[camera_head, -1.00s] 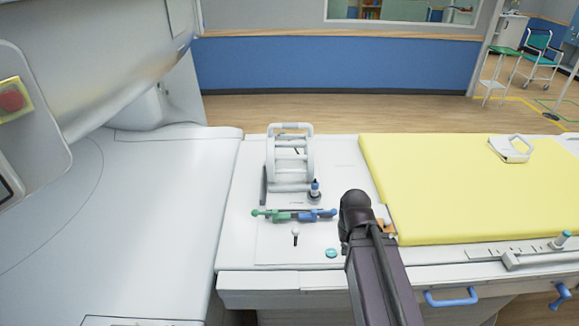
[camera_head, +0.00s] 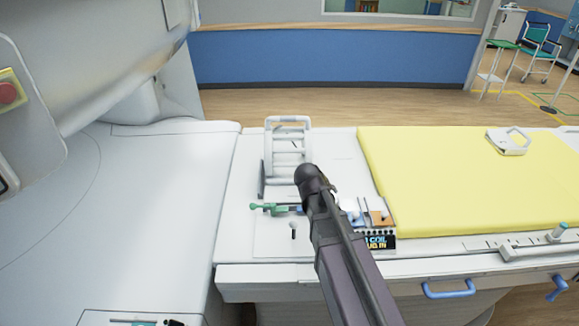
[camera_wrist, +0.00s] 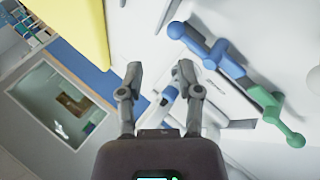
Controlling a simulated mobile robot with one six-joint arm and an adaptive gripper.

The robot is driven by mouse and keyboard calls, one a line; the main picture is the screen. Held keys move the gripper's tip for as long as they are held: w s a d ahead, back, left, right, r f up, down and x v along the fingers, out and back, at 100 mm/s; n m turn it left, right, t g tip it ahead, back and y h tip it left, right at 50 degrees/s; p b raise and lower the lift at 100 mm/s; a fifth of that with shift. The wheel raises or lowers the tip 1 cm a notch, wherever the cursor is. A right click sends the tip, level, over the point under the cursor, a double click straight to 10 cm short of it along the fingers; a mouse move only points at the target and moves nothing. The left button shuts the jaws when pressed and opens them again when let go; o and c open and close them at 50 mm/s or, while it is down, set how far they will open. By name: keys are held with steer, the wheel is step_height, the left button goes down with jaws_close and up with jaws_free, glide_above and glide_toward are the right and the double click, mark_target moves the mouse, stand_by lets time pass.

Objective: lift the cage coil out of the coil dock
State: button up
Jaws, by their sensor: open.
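The white cage coil (camera_head: 288,142) stands upright with its rungs showing at the back of the white table section in the head view. The dark grey coil dock (camera_head: 262,181) shows at its lower left; my arm hides the lower right. In the head view my arm reaches up to just in front of the coil, and its fingers are hidden. In the wrist view my gripper (camera_wrist: 159,77) is open, with nothing held. A small blue-topped post (camera_wrist: 169,95) shows between and beyond the fingers. I cannot make out the coil clearly in that view.
A green and blue lever bar lies before the coil; its green half (camera_head: 270,208) shows in the head view, and its blue half (camera_wrist: 225,62) in the wrist view. A yellow pad (camera_head: 450,185) is at right, with a white handled piece (camera_head: 508,141) on it.

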steer(key=w+a+r+n+t+h, duration=0.1)
steer(key=w+a+r+n+t, duration=0.35)
steer(key=w+a, duration=0.35)
steer(key=n+t, duration=0.4)
steer(key=n, duration=0.1)
glide_toward(295, 137)
steer(key=s+a, duration=0.2)
steer(key=shift+s+d+r+g+y, duration=0.2)
steer(key=shift+r+g+y, duration=0.1)
steer(key=shift+r, duration=0.1)
steer(key=shift+w, duration=0.15)
steer(key=b+x, duration=0.2)
steer(key=x, duration=0.5)
steer(key=shift+w+f+b, duration=0.1)
steer(key=shift+b, duration=0.2)
steer(key=shift+w+d+f, duration=0.1)
steer(key=shift+w+d, duration=0.3)
steer(key=shift+w, duration=0.15)
steer(key=shift+d+r+b+x, duration=0.1)
steer(key=shift+b+x, duration=0.25)
steer(key=shift+x, duration=0.95)
steer(key=shift+d+r+b+x, duration=0.1)
steer(key=shift+b+x, duration=0.25)
steer(key=shift+x, duration=0.95)
